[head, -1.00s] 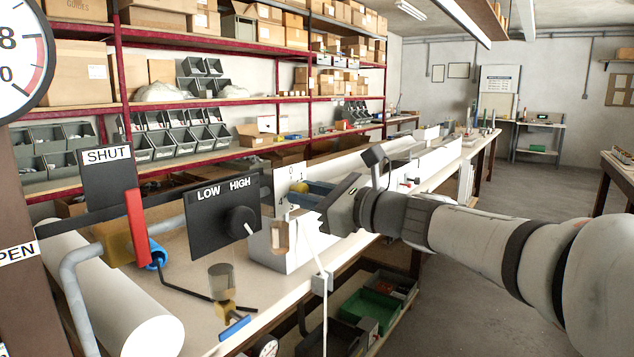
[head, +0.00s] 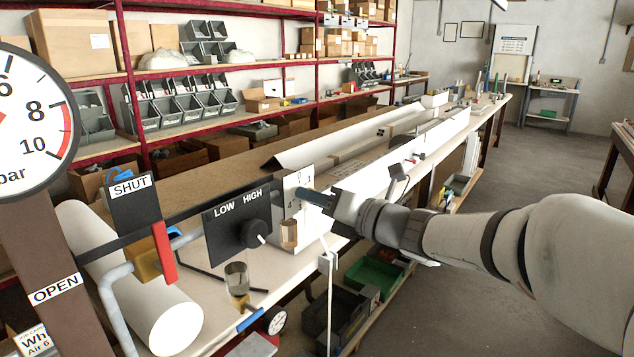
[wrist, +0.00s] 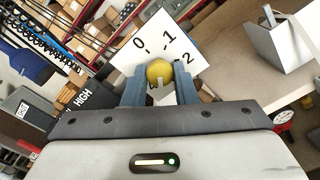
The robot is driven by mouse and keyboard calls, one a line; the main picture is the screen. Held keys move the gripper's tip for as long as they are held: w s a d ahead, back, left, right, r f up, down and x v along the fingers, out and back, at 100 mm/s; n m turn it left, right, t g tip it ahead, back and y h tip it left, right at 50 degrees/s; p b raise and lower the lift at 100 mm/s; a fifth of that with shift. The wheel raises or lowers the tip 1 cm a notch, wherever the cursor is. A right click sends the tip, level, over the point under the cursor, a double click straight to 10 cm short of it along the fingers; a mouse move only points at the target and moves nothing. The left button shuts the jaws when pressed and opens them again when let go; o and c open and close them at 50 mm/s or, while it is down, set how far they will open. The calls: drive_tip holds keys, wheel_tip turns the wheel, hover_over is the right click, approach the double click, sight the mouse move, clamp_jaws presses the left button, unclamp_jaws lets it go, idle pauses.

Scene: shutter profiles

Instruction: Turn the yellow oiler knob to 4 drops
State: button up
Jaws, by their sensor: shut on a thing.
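The yellow oiler knob (wrist: 160,71) sits on a white dial plate (wrist: 150,45), between the two blue fingers of my gripper (wrist: 158,80) in the wrist view. The fingers are shut on it from both sides. The figures 0, 1 and 2 show on the plate; the lower part is mostly hidden behind the fingers and knob. A pale mark shows low on the knob, but I cannot tell which figure it points to. In the head view my gripper (head: 312,197) reaches the dial plate (head: 290,183) from the right, and the knob is hidden.
Left of the plate is a black LOW/HIGH panel (head: 225,228) with a black knob (head: 257,232). A red lever (head: 164,252) stands beside the SHUT sign (head: 130,195). A glass bowl (head: 237,278) hangs below. A large bar gauge (head: 35,120) is at far left.

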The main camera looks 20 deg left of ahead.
drive_tip(key=shift+m+p, duration=2.2)
drive_tip(key=shift+f, duration=0.1)
drive_tip(key=o, duration=1)
drive_tip(key=shift+c, duration=0.2)
drive_tip(key=v, duration=0.7)
drive_tip(key=shift+s+d+b, duration=0.2)
drive_tip(key=shift+d+b, duration=0.1)
drive_tip(key=shift+b, duration=0.1)
